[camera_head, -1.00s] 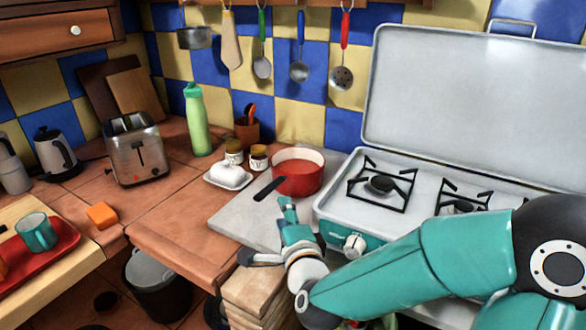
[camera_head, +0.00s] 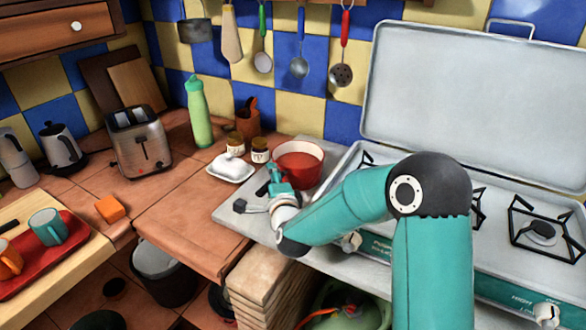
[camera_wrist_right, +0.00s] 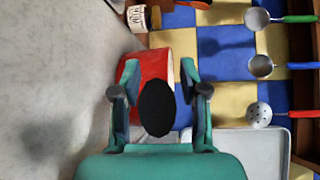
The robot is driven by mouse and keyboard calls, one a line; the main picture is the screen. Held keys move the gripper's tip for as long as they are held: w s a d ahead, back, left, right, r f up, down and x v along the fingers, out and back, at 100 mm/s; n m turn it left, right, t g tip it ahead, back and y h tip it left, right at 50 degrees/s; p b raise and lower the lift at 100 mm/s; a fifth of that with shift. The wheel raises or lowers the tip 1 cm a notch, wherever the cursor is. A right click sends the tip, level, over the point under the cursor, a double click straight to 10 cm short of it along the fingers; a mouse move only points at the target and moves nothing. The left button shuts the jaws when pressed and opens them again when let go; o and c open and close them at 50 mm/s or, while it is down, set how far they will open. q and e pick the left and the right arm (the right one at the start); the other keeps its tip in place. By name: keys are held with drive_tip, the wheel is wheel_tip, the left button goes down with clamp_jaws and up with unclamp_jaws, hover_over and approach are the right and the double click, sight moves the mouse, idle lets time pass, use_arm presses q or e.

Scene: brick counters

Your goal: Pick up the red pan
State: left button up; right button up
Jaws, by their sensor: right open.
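The red pan (camera_head: 309,172) stands on the grey counter slab, left of the stove. Its black handle points toward the front left and is partly covered by my right gripper (camera_head: 272,188). In the right wrist view, the red pan (camera_wrist_right: 154,63) lies beyond the fingers. The dark handle end shows between the two teal fingers of my right gripper (camera_wrist_right: 160,70). The fingers are open, with a gap on each side of the handle. My left gripper is not in view.
The open stove (camera_head: 520,275) is right of the pan, its lid (camera_head: 460,100) raised. A white butter dish (camera_head: 230,168), small jars (camera_head: 260,151) and a green bottle (camera_head: 199,115) stand left of the pan. Utensils hang on the wall behind. Wooden boards (camera_head: 262,290) are stacked below.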

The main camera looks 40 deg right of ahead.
drive_tip(key=shift+w+d+f, duration=0.1)
drive_tip(key=shift+w+d, duration=0.1)
drive_tip(key=shift+w, duration=0.25)
drive_tip(key=shift+c, duration=0.2)
clamp_jaws()
